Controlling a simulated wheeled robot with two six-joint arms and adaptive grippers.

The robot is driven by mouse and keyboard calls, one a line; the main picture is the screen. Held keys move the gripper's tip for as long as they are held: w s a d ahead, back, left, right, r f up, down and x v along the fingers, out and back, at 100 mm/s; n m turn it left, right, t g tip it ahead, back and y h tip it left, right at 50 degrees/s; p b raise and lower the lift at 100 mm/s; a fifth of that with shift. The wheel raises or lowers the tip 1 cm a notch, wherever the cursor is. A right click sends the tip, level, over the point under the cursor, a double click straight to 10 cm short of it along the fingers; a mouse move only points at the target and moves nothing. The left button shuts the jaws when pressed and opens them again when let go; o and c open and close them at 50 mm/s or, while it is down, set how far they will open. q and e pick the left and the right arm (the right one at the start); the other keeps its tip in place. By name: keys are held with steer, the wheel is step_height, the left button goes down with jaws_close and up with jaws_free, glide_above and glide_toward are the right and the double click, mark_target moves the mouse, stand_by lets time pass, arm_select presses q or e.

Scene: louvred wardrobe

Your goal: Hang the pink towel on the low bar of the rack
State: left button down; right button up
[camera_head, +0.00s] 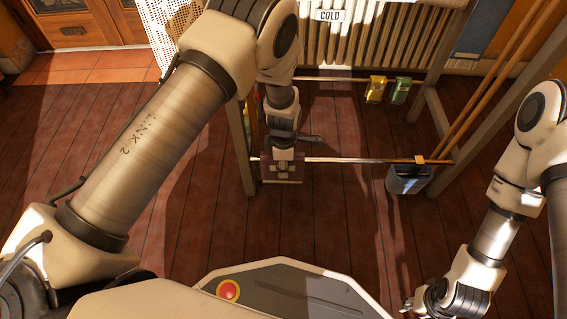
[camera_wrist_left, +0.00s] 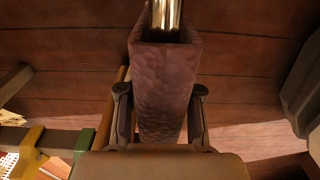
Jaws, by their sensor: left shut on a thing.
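The pink towel (camera_wrist_left: 165,95) looks dusky pink-brown and stands folded between the two fingers of my left gripper (camera_wrist_left: 160,92) in the left wrist view. A shiny metal bar (camera_wrist_left: 167,14) meets the towel's upper edge there. In the head view the left gripper (camera_head: 283,165) is at the left end of the rack's front bar (camera_head: 350,160), with the towel (camera_head: 269,172) showing beside it. I cannot tell how fully the towel lies over the bar. My right gripper (camera_head: 425,301) is low at the right, away from the rack; its fingers are unclear.
A radiator (camera_head: 375,40) stands behind. The floor between the bars is clear.

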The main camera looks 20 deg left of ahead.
arm_select(q)
steer(key=c, duration=0.7)
jaws_free()
steer(key=shift+r, duration=0.1)
step_height(320, 180, up, 12)
